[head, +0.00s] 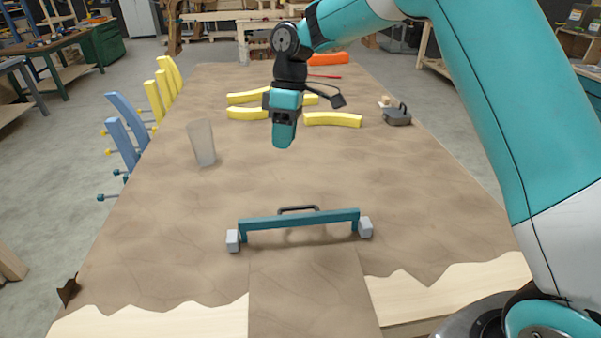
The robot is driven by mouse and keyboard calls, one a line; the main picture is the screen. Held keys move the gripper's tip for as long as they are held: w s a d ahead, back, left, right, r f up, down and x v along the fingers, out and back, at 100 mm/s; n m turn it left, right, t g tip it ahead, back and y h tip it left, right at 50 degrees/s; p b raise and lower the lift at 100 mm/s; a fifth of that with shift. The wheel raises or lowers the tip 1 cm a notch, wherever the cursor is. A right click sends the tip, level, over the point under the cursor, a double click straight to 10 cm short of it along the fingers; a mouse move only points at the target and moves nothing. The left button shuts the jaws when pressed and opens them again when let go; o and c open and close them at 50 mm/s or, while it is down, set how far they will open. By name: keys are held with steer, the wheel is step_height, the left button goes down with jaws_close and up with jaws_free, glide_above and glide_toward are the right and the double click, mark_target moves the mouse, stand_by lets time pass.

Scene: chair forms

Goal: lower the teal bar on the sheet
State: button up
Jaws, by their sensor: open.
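The teal bar (300,218) lies across the near part of the brown sheet (240,190). Its two ends rest on or against small pale grey blocks (233,240), with the other block (365,228) at the right end. A dark handle (298,209) shows just behind its middle. A shadow falls under the bar, and its middle appears to stand clear of the sheet. My gripper (284,140) is open, pointing down, above the sheet and farther back than the bar. It is empty and apart from the bar; its fingertips are only partly visible.
A translucent cup-like piece (202,143) stands left of my gripper. Several yellow curved pieces (333,119) lie behind it. A dark grey object (397,115) sits at right. Blue and yellow pieces (124,140) stand along the left edge. The sheet between gripper and bar is clear.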

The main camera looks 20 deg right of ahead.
steer(key=w+d+f+n+p, duration=0.1)
steer(key=w+d+n+p, duration=0.15)
steer(key=w+p, duration=0.3)
steer(key=g+h+b, duration=0.1)
steer(key=b, duration=1)
glide_toward(299, 214)
steer(key=w+d, duration=0.2)
steer(key=w, duration=0.3)
steer(key=shift+n, duration=0.45)
steer(key=p+x, duration=0.3)
steer(key=x, duration=0.7)
steer(key=shift+s+d+f, duration=0.1)
steer(key=shift+s, duration=0.05)
steer(key=shift+c, duration=0.2)
jaws_close()
